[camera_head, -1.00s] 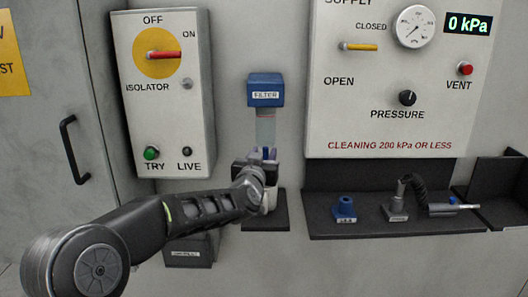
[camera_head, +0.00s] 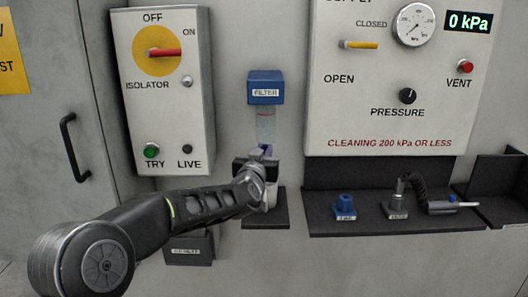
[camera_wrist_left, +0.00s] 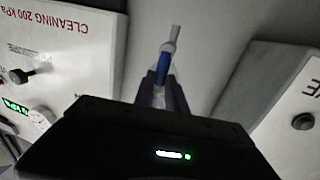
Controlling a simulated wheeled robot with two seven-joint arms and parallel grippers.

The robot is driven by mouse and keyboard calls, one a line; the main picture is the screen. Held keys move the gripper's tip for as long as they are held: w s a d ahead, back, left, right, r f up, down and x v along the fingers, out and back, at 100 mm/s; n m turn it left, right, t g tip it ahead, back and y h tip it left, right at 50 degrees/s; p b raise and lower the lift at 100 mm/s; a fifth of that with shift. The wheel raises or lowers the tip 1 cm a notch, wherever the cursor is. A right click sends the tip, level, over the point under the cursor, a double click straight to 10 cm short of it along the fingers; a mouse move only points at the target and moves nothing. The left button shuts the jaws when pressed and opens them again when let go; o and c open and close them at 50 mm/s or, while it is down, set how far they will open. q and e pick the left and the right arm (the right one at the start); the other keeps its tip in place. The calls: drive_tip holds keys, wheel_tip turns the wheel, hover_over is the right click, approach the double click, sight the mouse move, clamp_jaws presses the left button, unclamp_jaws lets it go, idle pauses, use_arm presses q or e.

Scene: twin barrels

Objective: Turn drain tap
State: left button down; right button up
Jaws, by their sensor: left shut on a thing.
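The filter (camera_head: 266,90) hangs on the wall, with a blue labelled head and a clear bowl below it. My left gripper (camera_head: 265,150) is at the lower end of the bowl. The gripper and wrist hide the drain tap in the head view. In the left wrist view, my left gripper (camera_wrist_left: 165,92) is shut on a small blue piece (camera_wrist_left: 164,72), which appears to be the drain tap's handle. A pale grey stem (camera_wrist_left: 172,40) extends beyond it. My right gripper is in neither view.
A dark shelf (camera_head: 262,222) sits under the filter. The isolator box (camera_head: 160,100) is to the left and the supply panel (camera_head: 330,110) to the right. A dark tray (camera_head: 420,226) holds a blue fitting (camera_head: 344,207) and a hose nozzle (camera_head: 440,208). The gauge display (camera_head: 468,22) reads 0 kPa.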

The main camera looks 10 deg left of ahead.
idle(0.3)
use_arm(q)
drive_tip(key=a+f+n+y+b, duration=0.2)
drive_tip(key=n+b, duration=0.8)
drive_tip(key=b, duration=0.1)
drive_tip(key=s+a+f+n+t+y+b, duration=0.1)
drive_tip(key=f+n+b, duration=0.2)
drive_tip(key=n+b, duration=0.7)
drive_tip(key=shift+a+t+y+b, duration=0.3)
drive_tip(key=shift+a+y+b, duration=0.1)
drive_tip(key=shift+b, duration=0.25)
drive_tip(key=c, duration=1.4)
unclamp_jaws()
drive_tip(key=shift+o, duration=0.2)
